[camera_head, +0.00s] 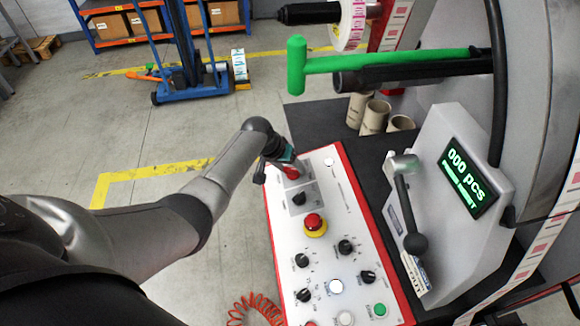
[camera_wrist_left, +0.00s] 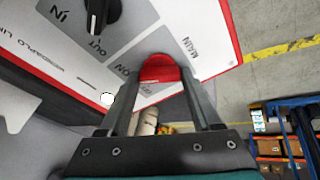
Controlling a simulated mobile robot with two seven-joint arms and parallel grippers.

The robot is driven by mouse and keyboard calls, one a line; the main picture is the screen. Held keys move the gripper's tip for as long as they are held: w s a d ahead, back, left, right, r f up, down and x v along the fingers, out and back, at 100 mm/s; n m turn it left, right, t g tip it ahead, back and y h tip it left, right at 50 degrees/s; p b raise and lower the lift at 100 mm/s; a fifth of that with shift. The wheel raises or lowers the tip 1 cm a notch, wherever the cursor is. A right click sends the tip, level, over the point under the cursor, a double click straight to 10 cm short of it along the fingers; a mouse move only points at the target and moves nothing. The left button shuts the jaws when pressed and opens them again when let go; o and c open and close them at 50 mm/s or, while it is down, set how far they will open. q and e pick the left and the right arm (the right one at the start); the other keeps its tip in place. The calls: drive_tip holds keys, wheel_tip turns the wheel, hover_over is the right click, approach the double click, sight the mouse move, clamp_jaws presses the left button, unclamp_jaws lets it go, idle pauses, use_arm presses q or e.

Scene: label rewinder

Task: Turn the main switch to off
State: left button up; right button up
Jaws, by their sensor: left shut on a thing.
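The main switch is a red knob (camera_head: 291,173) at the far end of the white, red-edged control panel (camera_head: 340,215). It also shows in the left wrist view as a red rounded knob (camera_wrist_left: 160,70) beside the "MAIN" lettering. My left gripper (camera_head: 287,166) reaches in from the left and is at this knob. In the left wrist view, the fingers of my left gripper (camera_wrist_left: 160,80) stand on either side of the red knob, shut on it. The gripper hides part of the knob, so its exact pointing direction is unclear. My right gripper is not in view.
Beside the main switch is a black IN/OUT knob (camera_head: 299,198). A red emergency stop (camera_head: 314,224) on a yellow base and several black knobs sit nearer. A green bar (camera_head: 380,61) extends above.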

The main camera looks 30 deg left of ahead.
use_arm(q)
drive_tip(key=c, duration=0.4)
drive_tip(key=shift+c, duration=0.2)
drive_tip(key=shift+d+r+n+y+p, duration=0.1)
drive_tip(key=shift+r+n+y+p, duration=0.15)
drive_tip(key=shift+n+p, duration=0.95)
drive_tip(key=n+p, duration=0.1)
drive_tip(key=n, duration=0.1)
drive_tip(key=shift+f+n+y, duration=0.1)
drive_tip(key=shift+n+y, duration=0.15)
drive_tip(key=shift+n, duration=0.05)
drive_tip(key=n+g+p, duration=0.1)
drive_tip(key=n, duration=0.2)
drive_tip(key=shift+n+y, duration=0.3)
drive_tip(key=shift+y, duration=0.1)
drive_tip(key=shift+f+n+g, duration=0.1)
drive_tip(key=shift+n+g, duration=0.3)
drive_tip(key=shift+n, duration=1.2)
